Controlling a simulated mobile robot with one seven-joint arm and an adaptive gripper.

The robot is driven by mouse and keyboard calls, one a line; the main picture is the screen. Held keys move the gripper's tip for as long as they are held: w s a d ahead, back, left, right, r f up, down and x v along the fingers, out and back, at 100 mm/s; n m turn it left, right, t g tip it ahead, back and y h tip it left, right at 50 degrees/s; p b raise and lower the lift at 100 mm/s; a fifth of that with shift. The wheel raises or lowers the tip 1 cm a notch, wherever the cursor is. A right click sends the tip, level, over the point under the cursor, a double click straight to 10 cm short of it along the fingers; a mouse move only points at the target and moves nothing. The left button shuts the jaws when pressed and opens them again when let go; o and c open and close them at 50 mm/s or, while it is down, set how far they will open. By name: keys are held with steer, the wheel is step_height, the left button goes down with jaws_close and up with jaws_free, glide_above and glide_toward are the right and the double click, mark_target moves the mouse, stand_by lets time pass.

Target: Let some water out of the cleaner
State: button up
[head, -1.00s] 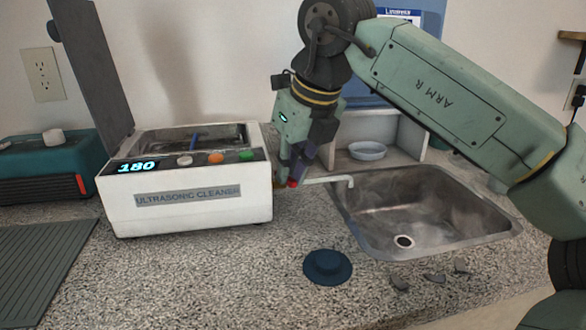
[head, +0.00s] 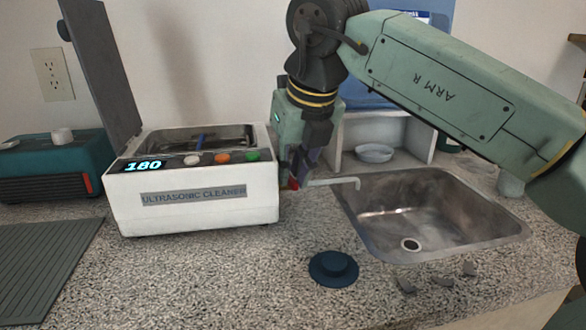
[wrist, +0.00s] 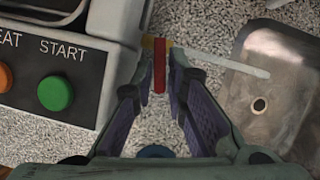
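The ultrasonic cleaner (head: 190,210) is a white box at the left with its lid raised and its display reading 180. A thin white drain pipe (head: 330,182) runs from its right side and ends over the sink. A red valve handle (wrist: 159,66) sits on the pipe near the cleaner. My gripper (head: 297,178) points down beside the cleaner. The sink (head: 440,240) is at the right. No water stream is visible at the spout.
A dark blue round stopper (head: 333,268) lies on the counter in front. A shelf (head: 425,142) with a small bowl (head: 374,153) stands behind the sink. A teal device (head: 50,165) and ridged mat (head: 40,265) are at the left. Several grey pieces lie before the sink.

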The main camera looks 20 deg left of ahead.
steer(key=o, duration=0.3)
